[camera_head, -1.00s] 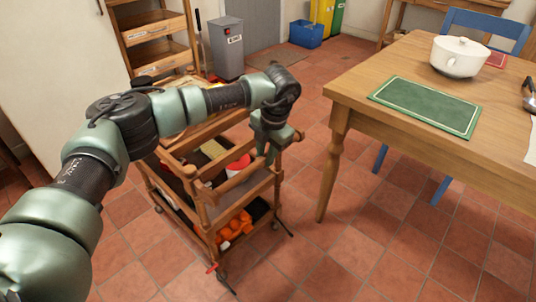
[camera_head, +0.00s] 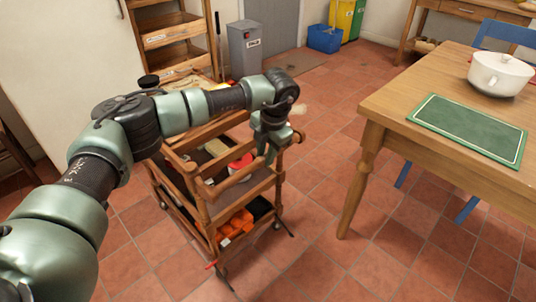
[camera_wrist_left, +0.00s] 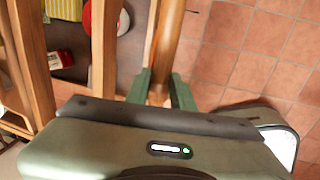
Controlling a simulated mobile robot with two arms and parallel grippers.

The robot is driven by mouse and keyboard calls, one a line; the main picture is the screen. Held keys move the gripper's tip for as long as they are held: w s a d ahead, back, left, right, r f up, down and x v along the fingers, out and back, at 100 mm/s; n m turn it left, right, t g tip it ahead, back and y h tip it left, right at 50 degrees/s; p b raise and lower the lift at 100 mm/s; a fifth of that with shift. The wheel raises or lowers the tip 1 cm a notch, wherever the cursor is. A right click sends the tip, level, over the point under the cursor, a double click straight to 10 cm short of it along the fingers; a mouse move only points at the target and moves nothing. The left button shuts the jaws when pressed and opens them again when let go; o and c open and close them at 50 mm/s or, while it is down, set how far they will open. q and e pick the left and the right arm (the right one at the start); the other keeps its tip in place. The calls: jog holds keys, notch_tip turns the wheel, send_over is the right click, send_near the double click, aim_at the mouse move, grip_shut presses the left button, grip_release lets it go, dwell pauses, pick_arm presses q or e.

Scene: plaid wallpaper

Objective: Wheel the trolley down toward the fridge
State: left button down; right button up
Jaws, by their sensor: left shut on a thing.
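The wooden trolley (camera_head: 203,215) stands in front of me on its castors, with tiers holding small items, among them a red-and-white round thing and orange items. My left gripper (camera_head: 269,152) is at its near right corner, shut on the round wooden handle bar. In the left wrist view the fingers (camera_wrist_left: 161,90) close around this bar (camera_wrist_left: 168,40). My left arm covers part of the trolley's far side. A tall cream door with a handle (camera_head: 65,60) at the upper left looks like the fridge. My right gripper is out of view.
A wooden table (camera_head: 395,108) with a green mat (camera_head: 470,130) and white pot (camera_head: 500,73) stands on the right, its leg apart from the trolley. A wooden rack (camera_head: 178,38), grey bin (camera_head: 244,48) and blue box (camera_head: 324,38) stand behind. Tiled floor is open between trolley and table.

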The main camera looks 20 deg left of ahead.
pick_arm(q)
jog(key=shift+w+a, duration=0.25)
jog(key=shift+a, duration=0.25)
jog(key=shift+s+d, duration=0.1)
jog(key=c, duration=1.1)
grip_release()
jog(key=shift+d, duration=0.1)
